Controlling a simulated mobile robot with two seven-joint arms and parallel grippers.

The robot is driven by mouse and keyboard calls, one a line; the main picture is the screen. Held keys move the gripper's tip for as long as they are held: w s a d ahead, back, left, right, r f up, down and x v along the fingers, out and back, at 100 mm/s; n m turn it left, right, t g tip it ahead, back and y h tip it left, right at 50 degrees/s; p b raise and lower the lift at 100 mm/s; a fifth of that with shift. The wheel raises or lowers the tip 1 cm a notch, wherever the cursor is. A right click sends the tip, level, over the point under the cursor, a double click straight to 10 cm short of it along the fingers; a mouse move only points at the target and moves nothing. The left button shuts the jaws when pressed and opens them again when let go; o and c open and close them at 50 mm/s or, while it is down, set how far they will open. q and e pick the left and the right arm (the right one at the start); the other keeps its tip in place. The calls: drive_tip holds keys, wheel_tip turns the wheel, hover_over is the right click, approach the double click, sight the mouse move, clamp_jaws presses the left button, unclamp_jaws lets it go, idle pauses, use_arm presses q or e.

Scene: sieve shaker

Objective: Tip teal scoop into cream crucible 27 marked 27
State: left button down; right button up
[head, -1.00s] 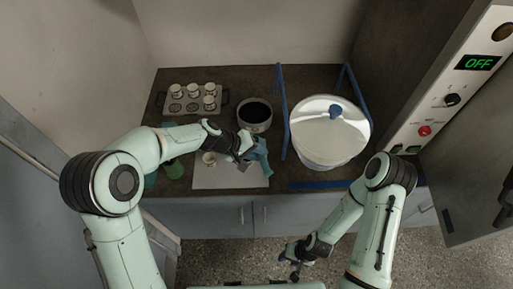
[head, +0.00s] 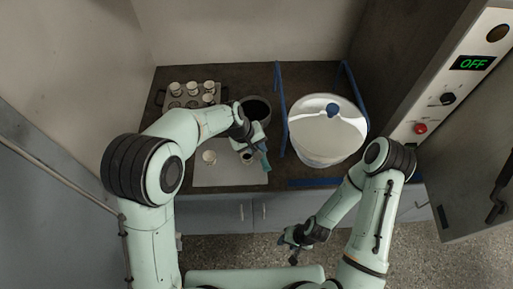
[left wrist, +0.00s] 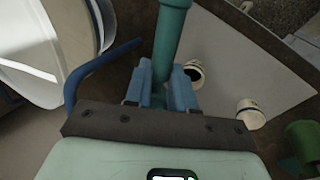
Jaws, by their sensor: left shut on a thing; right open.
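My left gripper (head: 256,148) is shut on the teal scoop (head: 265,161), above the right part of the pale mat. In the left wrist view the scoop's teal shaft (left wrist: 171,40) runs up from between the blue fingers (left wrist: 170,88). A cream crucible (head: 247,158) stands on the mat close beside the gripper. It also shows in the left wrist view (left wrist: 196,72), with a dark inside, partly behind a finger. A second cream crucible (head: 209,157) stands farther left on the mat. I cannot read any number. My right gripper (head: 296,244) is open and empty, low in front of the counter.
The pale mat (head: 215,178) lies at the counter's front. A rack (head: 163,102) with several crucibles stands back left, a dark-filled pot (head: 257,108) behind the gripper. Right are blue rails (head: 281,110) and a large white vessel (head: 320,150). A green container (left wrist: 303,138) shows in the left wrist view.

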use_arm(q)
drive_tip(key=shift+s+r+y, duration=0.15)
drive_tip(key=shift+s+y, duration=0.1)
drive_tip(key=shift+y, duration=0.35)
drive_tip(key=shift+w, duration=0.1)
drive_tip(key=shift+d+r+y, duration=0.1)
drive_tip(key=shift+d+y, duration=0.05)
drive_tip(key=shift+y, duration=0.15)
drive_tip(key=shift+r+g+y, duration=0.4)
drive_tip(key=shift+g+y, duration=0.1)
drive_tip(key=shift+y, duration=0.5)
